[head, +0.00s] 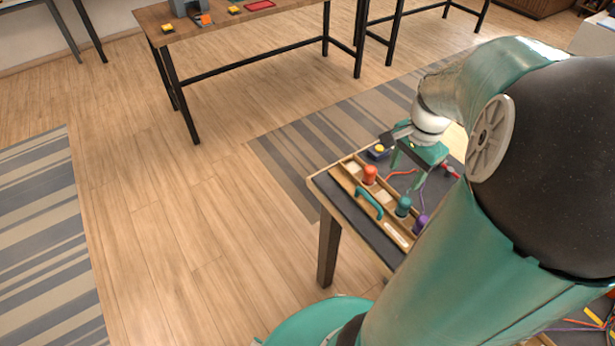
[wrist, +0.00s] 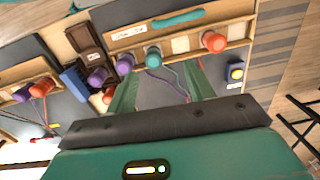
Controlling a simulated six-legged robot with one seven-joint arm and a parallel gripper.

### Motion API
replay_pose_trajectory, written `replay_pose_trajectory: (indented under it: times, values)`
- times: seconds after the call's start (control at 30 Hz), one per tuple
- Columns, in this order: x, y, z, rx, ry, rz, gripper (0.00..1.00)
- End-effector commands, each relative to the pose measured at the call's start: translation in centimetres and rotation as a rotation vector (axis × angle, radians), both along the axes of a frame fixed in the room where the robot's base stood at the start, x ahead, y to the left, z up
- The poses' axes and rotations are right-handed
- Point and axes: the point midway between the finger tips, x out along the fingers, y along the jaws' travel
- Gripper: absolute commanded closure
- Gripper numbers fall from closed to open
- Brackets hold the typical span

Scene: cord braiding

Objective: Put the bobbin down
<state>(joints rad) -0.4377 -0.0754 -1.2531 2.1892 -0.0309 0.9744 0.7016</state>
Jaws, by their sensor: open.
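My gripper (head: 413,160) is open above the far part of the small work table. In the wrist view its two green fingers (wrist: 161,88) stand wide apart with no bobbin between them; cords and dark table top show behind. A wooden rack (head: 345,177) holds an orange-red bobbin (head: 369,174), a teal bobbin (head: 403,206) and a purple bobbin (head: 420,222). The wrist view also shows the orange-red bobbin (wrist: 213,41), the teal bobbin (wrist: 153,55) and the purple bobbin (wrist: 124,63) in a row beyond the fingers. I cannot tell which bobbin the task means.
A teal handle (head: 370,203) is on the rack's near side. A dark blue box with a yellow button (wrist: 236,72) sits right of the fingers. A second rack with a purple bobbin (wrist: 22,93) and a red bobbin (wrist: 42,87) is at left. Floor left of the table is clear.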

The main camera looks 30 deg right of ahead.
Motion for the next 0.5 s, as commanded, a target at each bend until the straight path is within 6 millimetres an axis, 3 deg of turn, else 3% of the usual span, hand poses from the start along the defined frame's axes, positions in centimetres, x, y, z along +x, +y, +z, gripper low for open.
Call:
replay_pose_trajectory:
  times: [0.13,0.27,0.5]
  values:
    - [2.5,5.4,1.0,0.044,-0.107,0.260,0.47]
    - [4.0,11.0,3.3,0.032,-0.215,0.534,0.47]
    - [3.5,20.6,8.3,-0.131,-0.371,1.024,0.47]
